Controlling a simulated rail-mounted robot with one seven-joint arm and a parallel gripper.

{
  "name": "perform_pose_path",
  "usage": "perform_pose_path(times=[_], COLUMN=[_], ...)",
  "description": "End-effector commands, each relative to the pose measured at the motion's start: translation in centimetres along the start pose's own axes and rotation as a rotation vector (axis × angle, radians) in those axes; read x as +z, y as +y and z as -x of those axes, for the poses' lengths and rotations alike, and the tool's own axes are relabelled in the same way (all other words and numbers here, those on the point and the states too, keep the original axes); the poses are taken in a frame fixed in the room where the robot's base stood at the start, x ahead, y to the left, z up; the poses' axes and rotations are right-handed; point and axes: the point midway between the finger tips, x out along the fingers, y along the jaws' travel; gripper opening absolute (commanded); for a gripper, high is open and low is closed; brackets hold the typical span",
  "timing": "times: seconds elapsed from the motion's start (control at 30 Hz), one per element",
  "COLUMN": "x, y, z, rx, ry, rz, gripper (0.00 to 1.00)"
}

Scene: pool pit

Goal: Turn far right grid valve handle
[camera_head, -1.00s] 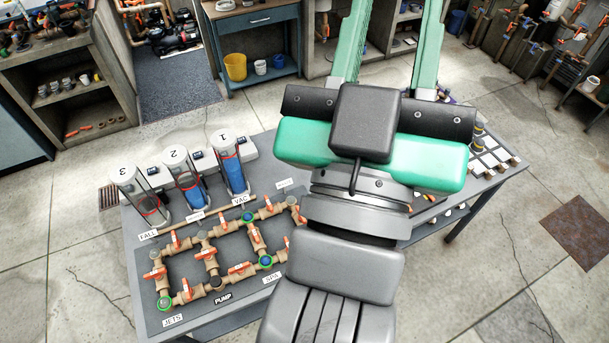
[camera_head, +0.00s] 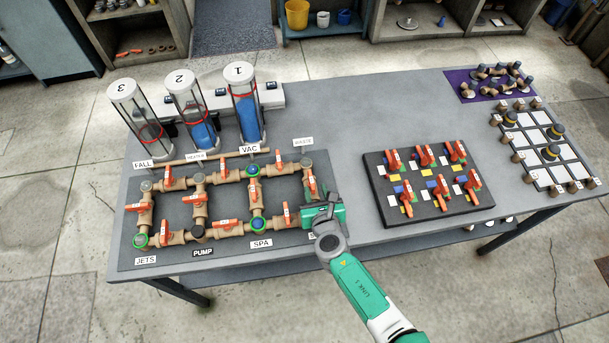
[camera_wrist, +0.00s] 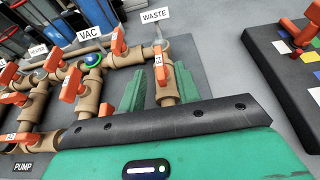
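The pipe grid (camera_head: 195,234) of tan pipes with orange valve handles lies on a dark mat at the left of the table. The far right valve handle (camera_head: 312,186) is orange and sits on the grid's right-hand pipe, below the WASTE label. It also shows in the wrist view (camera_wrist: 158,72). My gripper (camera_head: 329,203) is at the grid's right edge. In the wrist view, its two green fingers (camera_wrist: 162,88) stand apart on either side of that pipe and handle. I cannot tell whether they touch it. My gripper hides the pipe's lower end.
Clear cylinders (camera_head: 247,105) numbered 1 to 3 stand behind the grid. A dark board of orange handles (camera_head: 381,203) lies to the right, with bare grey table (camera_head: 345,150) between. A white tile grid (camera_head: 540,150) and a purple mat (camera_head: 460,90) are farther right.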

Motion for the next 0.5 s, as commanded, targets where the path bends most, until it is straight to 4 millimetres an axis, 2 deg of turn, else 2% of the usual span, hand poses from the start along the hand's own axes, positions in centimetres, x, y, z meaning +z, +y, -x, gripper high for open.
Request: perform_pose_path(times=[0.07, 0.4, 0.5], x=[-0.1, -0.4, -0.2], y=[0.1, 0.2, 0.2], z=[-0.6, -6.7, -7.6], rx=[0.002, 0.000, 0.001], ry=[-0.001, -0.003, -0.002], rz=[0.000, -0.003, -0.006], gripper=[0.33, 0.33, 0.33])
